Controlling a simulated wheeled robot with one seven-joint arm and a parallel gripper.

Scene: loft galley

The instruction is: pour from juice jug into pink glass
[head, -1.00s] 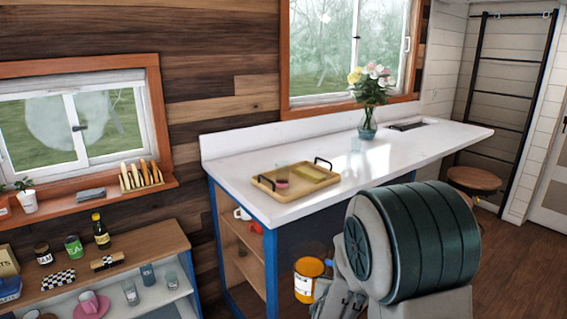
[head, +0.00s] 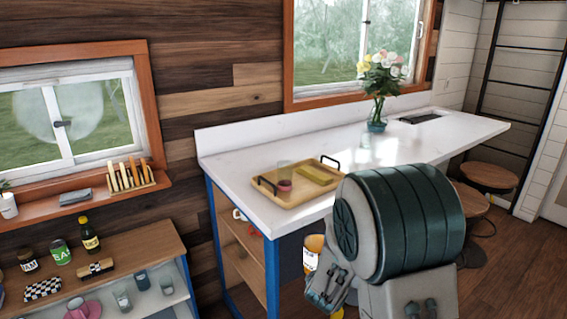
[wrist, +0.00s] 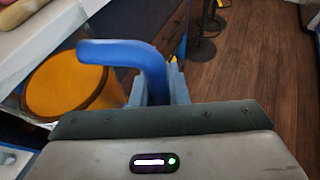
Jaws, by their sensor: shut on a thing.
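The juice jug (head: 312,252) is orange with a white label; it shows beside the counter's front, partly hidden by my arm. In the wrist view its round orange top (wrist: 68,88) and blue handle (wrist: 125,52) show. My gripper (wrist: 157,88) is shut on the handle, and the jug looks roughly upright. A small clear glass with pink at its base (head: 285,186) stands in the wooden tray on the counter. I cannot tell whether the pink is part of the glass or a separate thing. The jug is below and in front of the tray, apart from it.
The wooden tray (head: 297,202) has black handles and holds a yellowish block (head: 317,174). A flower vase (head: 376,120) stands farther back on the white counter (head: 410,145). A low shelf (head: 130,262) with jars and glasses is at left. Stools (head: 488,178) stand at right.

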